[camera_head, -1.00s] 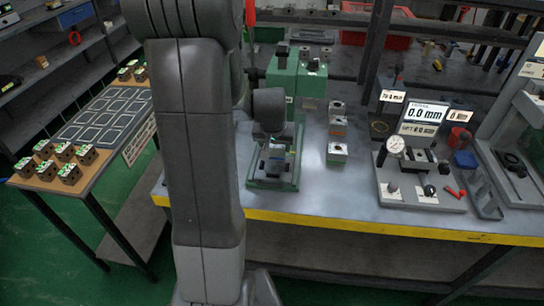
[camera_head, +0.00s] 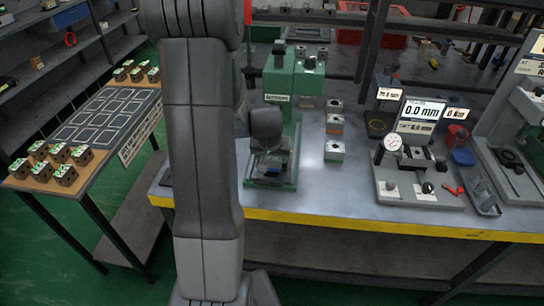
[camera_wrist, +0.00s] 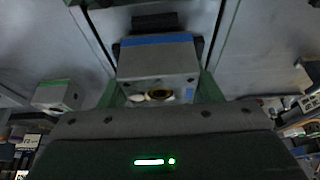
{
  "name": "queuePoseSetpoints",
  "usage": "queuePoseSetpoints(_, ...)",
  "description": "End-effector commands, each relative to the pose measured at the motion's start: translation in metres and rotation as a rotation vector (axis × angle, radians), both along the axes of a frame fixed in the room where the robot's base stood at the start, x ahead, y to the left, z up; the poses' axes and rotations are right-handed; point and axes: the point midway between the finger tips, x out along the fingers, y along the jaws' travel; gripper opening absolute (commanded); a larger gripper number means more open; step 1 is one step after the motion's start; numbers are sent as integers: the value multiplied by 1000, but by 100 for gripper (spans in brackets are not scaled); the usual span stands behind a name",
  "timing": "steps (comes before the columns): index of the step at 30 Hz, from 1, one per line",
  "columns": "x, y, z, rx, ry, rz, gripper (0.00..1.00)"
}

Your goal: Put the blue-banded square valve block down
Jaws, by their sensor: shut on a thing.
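The blue-banded square valve block (camera_wrist: 157,64) is grey, with a blue stripe along its far edge and a round hole in its near face. It shows close up in the wrist view, just beyond the dark gripper body, and my gripper is shut on it. In the head view my gripper (camera_head: 270,166) is low over the base of the green press (camera_head: 294,76), pointing down. The block is mostly hidden there by the gripper. I cannot tell whether the block touches the surface below.
Several valve blocks (camera_head: 335,151) stand in a row right of the press. A gauge station (camera_head: 418,182) showing 0.0 mm is further right. The yellow bench edge (camera_head: 350,225) is in front. At left, a table (camera_head: 103,115) holds several blocks. Bare bench lies between the row and station.

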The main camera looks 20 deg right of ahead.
Motion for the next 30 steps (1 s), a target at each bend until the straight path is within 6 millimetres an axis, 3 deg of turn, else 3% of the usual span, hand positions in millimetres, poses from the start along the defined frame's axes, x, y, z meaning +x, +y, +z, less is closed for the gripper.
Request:
queuePoseSetpoints(9,0,0,-6,0,0,0,21)
queuePoseSetpoints(10,-1,0,-7,2,3,0,62)
queuePoseSetpoints(13,-1,1,-7,2,3,0,80)
queuePoseSetpoints(25,-2,1,-8,5,9,-1,80)
queuePoseSetpoints(30,-2,1,2,5,9,-1,80)
